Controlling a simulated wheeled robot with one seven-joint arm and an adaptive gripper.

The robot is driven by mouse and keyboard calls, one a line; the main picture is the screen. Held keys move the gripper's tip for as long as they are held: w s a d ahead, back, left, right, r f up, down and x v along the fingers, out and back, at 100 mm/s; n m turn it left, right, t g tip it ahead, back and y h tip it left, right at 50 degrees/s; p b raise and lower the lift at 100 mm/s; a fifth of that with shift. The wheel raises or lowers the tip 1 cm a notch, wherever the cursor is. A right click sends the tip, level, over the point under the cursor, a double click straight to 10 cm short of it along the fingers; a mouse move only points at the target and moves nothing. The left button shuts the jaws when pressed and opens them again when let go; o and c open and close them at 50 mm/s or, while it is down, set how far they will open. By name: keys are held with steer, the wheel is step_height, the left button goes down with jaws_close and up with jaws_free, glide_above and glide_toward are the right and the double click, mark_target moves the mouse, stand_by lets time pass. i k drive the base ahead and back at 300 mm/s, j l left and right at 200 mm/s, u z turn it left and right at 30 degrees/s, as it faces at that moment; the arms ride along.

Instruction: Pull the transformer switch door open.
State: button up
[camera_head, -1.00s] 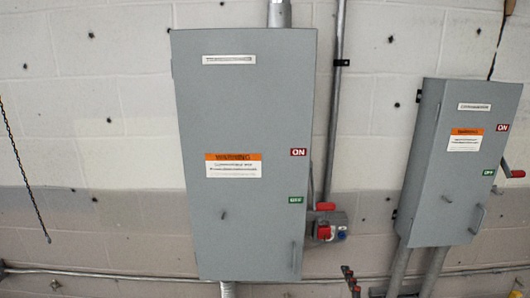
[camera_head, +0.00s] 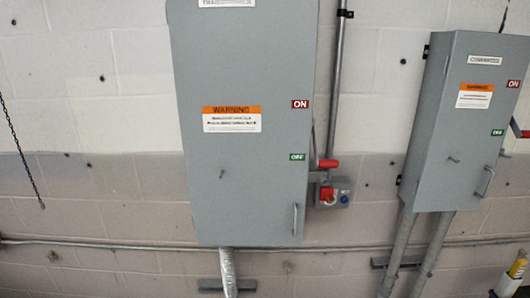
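The large grey switch box on the left has a flat front door (camera_head: 240,75), which looks shut. Its top label (camera_head: 227,3) is partly cut off by the frame edge and hard to read. The door has a vertical bar handle (camera_head: 295,219) at its lower right and a small latch (camera_head: 221,174) at its lower left. A lever with a red grip (camera_head: 328,164) is on the box's right side, beside the green OFF label (camera_head: 298,157) and below the red ON label (camera_head: 300,104). My gripper is not in view.
A smaller grey box (camera_head: 465,130) with its own handle hangs at the right. A small socket box (camera_head: 335,192) sits beside the large box. A conduit (camera_head: 120,245) runs low along the wall. A yellow-and-white object (camera_head: 516,268) stands at the lower right. A chain (camera_head: 22,155) hangs at the left.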

mark_target(244, 71)
steer(key=l+u, duration=0.2)
steer(key=u, duration=0.2)
steer(key=l+u, duration=0.2)
steer(key=u, duration=0.15)
steer(key=k+l+u, duration=0.1)
steer(key=u, duration=0.3)
